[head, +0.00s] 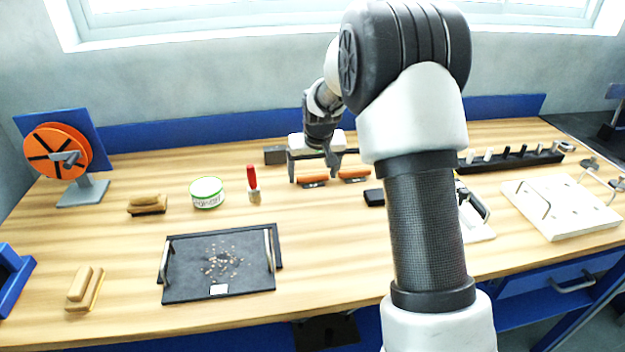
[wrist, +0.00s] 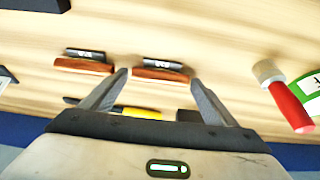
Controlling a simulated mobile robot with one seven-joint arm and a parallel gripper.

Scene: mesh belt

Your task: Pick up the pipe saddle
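I cannot tell for certain which thing is the pipe saddle. Small grey bracket-like pieces (head: 590,163) stand at the white holed board on the far right in the head view, but they are too small to identify. My gripper (head: 314,172) is over the back middle of the bench, pointing down. In the wrist view my gripper (wrist: 160,77) has its fingers apart with nothing held between them. Two wood-handled tools with dark lettered edges, a left one (wrist: 84,66) and a right one (wrist: 160,72), lie on the bench beyond the fingertips.
A red-handled brush (head: 252,180), a green-white tin (head: 207,193) and a black tray (head: 180,288) with small bits are left of centre. An orange reel (head: 50,140) stands far left. A black rail (head: 535,158) with pegs is back right.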

